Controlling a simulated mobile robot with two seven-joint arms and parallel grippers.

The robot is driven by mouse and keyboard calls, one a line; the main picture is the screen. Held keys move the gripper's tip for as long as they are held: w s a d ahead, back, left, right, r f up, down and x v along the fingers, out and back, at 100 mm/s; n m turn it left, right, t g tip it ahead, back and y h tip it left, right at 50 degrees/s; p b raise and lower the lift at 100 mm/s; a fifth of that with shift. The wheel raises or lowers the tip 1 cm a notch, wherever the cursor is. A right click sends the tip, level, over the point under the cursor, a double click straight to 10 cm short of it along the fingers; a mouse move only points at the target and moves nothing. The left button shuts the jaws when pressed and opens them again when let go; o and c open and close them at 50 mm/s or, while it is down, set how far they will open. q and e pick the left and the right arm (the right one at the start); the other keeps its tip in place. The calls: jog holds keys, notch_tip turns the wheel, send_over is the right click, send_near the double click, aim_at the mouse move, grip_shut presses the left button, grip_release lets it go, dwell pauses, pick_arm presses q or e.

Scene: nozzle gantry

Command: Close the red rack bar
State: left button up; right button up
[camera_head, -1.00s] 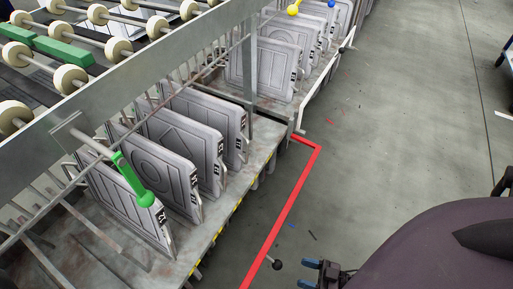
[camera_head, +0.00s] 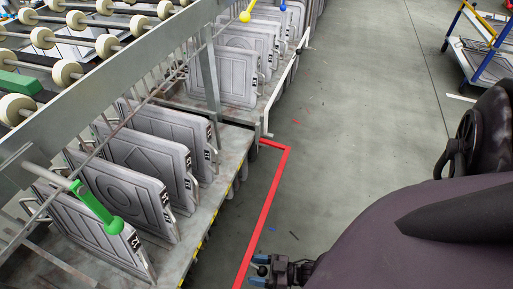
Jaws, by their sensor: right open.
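The red rack bar (camera_head: 265,208) is swung out from the rack over the floor, with a bend at its far end near the rack's corner post. Its near end runs out of the picture at the bottom. A black ball knob (camera_head: 262,271) is beside the bar's near part; how it joins the bar cannot be seen. My right gripper (camera_head: 259,271) is at the bottom centre, with blue fingertips open on either side of the knob, not visibly closed on it. My left gripper is not in view.
The rack shelf (camera_head: 237,150) on the left holds several grey panels (camera_head: 130,190). A green handle (camera_head: 97,207) juts out above them. A white bar (camera_head: 284,88) lies along the farther rack section. Open floor (camera_head: 360,120) is on the right, with a blue-framed cart (camera_head: 481,66) at the far right.

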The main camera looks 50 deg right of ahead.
grip_shut()
dwell(0.4)
jog(key=shift+r, duration=0.15)
